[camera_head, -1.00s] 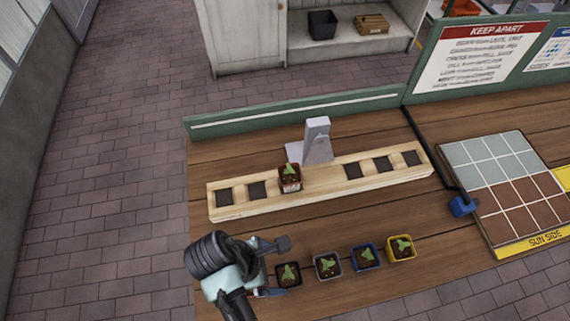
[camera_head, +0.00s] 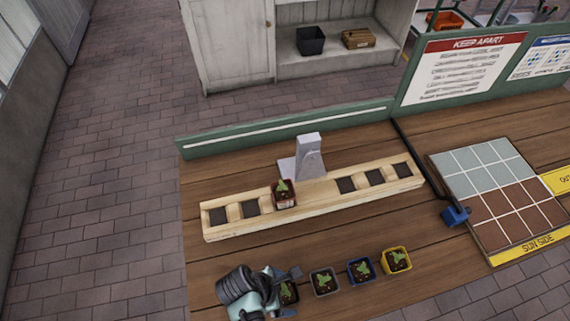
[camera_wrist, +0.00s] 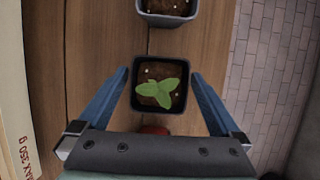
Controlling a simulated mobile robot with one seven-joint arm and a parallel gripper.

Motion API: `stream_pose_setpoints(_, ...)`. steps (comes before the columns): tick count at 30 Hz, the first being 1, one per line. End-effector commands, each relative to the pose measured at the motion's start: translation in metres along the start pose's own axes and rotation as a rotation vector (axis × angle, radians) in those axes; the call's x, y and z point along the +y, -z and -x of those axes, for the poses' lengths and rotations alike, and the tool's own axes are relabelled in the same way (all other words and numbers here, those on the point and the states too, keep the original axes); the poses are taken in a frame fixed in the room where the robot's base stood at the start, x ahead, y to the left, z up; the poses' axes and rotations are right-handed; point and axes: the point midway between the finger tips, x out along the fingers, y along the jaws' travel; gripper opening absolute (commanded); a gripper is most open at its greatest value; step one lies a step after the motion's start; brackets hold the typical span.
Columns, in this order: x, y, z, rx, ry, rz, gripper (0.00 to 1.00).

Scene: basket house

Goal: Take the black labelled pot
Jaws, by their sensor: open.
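The black pot (camera_head: 292,299) holds a small green seedling and stands at the left end of the front row on the wooden bench. In the head view my gripper (camera_head: 290,291) partly covers it. In the wrist view the black pot (camera_wrist: 139,103) lies between the two blue fingers of my gripper (camera_wrist: 159,74). The fingers are open, with a gap on either side of the pot. A small red patch shows just below the pot, partly hidden by the gripper body. No label text is readable on the pot.
A grey pot (camera_head: 324,284), a blue pot (camera_head: 361,271) and a yellow pot (camera_head: 397,261) stand to the right in the same row. Behind, a wooden rack (camera_head: 320,192) holds a dark red pot (camera_head: 284,195). A gridded board (camera_head: 497,190) lies at the right.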

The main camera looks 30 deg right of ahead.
Motion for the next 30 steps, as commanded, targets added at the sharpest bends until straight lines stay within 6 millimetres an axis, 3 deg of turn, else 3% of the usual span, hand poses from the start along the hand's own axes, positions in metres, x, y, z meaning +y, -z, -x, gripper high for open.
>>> stream_pose_setpoints(3, 0.0, 0.0, 0.0, 0.0, -0.001, 0.0, 1.0)
stream_pose_setpoints(17, 0.0, 0.0, 0.001, 0.0, -0.001, 0.0, 0.17)
stream_pose_setpoints(30, 0.001, -0.004, 0.011, 0.0, -0.003, 0.001, 0.17)
